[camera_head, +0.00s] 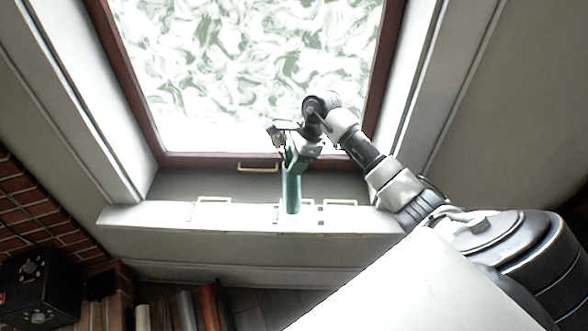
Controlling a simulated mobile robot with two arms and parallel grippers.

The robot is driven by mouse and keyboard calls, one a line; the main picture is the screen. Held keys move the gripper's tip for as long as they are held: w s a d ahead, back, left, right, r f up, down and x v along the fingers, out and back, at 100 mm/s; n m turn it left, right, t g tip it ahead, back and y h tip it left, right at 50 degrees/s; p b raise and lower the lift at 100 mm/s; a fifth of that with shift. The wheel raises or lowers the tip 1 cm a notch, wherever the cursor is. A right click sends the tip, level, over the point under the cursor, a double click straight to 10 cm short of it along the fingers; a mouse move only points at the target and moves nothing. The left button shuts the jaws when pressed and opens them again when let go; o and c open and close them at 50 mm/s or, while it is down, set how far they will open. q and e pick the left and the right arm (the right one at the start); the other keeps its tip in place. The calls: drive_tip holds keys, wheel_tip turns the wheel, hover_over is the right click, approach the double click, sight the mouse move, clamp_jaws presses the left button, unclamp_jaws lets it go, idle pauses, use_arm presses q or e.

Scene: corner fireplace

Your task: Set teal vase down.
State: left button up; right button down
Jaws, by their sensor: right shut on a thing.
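The teal vase (291,193) is a slim, upright green-teal shape at the window sill (160,216). Its lower end shows against the sill's front part; I cannot tell whether it touches the sill. My right gripper (290,160) comes in from the right and is shut on the upper part of the vase, hiding its top. My left gripper is not in view.
The window (220,70) with its dark wooden frame is right behind the gripper. A brass handle (258,167) sits at its bottom edge. A black box (40,290) and several books (185,312) are below left.

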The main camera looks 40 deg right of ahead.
sight(292, 188)
wheel_tip(292, 188, down, 3)
drive_tip(key=shift+f+p, duration=0.1)
drive_tip(key=shift+p, duration=0.45)
drive_tip(key=shift+f, duration=0.4)
drive_tip(key=shift+f, duration=0.1)
drive_tip(key=c, duration=0.6)
unclamp_jaws()
drive_tip(key=shift+c, duration=0.2)
